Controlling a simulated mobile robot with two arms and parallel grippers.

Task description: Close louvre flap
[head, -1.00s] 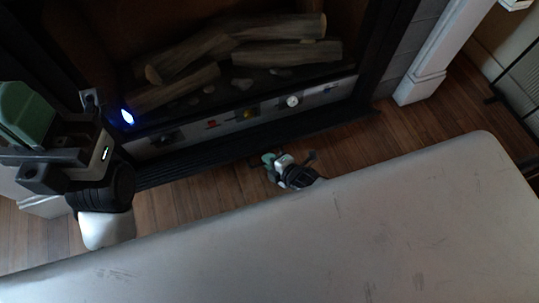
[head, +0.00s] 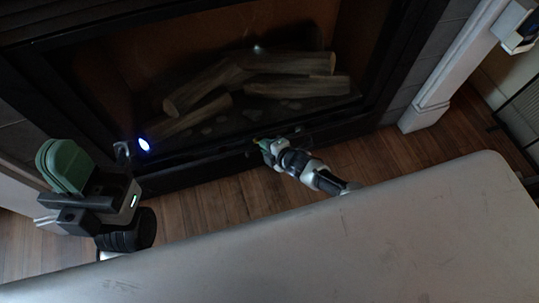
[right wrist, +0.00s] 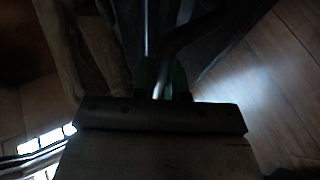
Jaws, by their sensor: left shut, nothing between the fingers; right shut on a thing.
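The louvre flap (head: 205,170) is the dark strip along the bottom of the fireplace. It stands raised, and the control panel behind it is hidden. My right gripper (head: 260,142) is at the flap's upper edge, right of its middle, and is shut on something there. In the right wrist view its fingers (right wrist: 164,78) are dim, with a thin shiny edge between them; I take it for the flap's edge. My left gripper (head: 63,166), with green fingers, is shut and empty at the far left, apart from the flap.
The fireplace (head: 300,45) holds several logs (head: 290,63) above the flap. A white pillar (head: 440,90) stands to the right. Wooden floor (head: 390,155) is clear in front of the fireplace. A dark rack (head: 522,100) stands at the far right.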

